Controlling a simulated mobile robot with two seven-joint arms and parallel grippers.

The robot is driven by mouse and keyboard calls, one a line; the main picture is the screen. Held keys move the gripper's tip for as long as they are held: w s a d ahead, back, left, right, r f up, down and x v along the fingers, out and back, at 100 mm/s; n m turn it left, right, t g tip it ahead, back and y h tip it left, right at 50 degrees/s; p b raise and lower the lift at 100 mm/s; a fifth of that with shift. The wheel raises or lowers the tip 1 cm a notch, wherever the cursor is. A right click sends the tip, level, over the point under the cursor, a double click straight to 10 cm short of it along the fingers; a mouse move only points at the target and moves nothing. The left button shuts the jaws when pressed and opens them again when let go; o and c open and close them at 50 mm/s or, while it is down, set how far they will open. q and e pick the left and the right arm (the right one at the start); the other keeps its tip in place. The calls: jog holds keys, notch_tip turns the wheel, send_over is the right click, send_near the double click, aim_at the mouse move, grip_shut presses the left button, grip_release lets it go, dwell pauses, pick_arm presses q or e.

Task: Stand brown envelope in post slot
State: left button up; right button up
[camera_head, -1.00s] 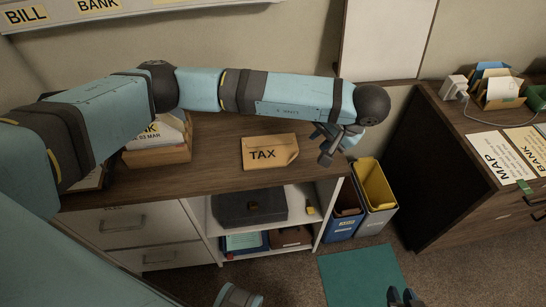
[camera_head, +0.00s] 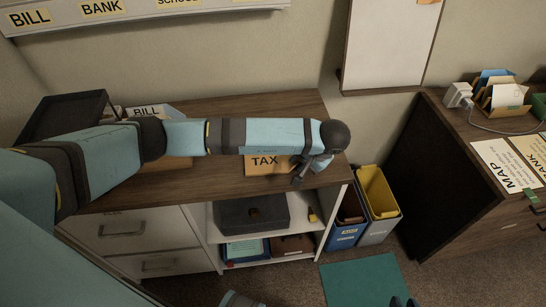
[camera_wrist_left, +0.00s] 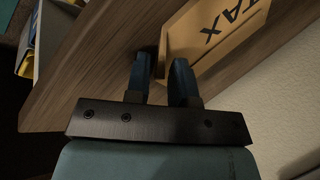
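The brown envelope marked TAX (camera_head: 262,168) lies flat on the wooden cabinet top, partly hidden behind my left forearm. My left gripper (camera_head: 308,172) is at its right edge, low over the surface. In the left wrist view the fingers (camera_wrist_left: 162,78) are apart, with a near corner of the envelope (camera_wrist_left: 205,40) at the gap; I cannot tell whether they touch it. A wall rack with slots labelled BILL, BANK and SCHOOL (camera_head: 140,14) runs along the top left. Only dark tips of what seems my right gripper (camera_head: 403,302) show at the bottom edge.
A letter holder with a BILL card (camera_head: 148,111) stands behind my left arm, near a dark tray (camera_head: 62,117). Blue and yellow-lined bins (camera_head: 376,195) stand right of the cabinet. A second desk (camera_head: 500,210) with MAP and BANK sheets is at the far right.

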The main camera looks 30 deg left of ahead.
pick_arm(q)
grip_shut()
jog(key=shift+r, duration=0.1)
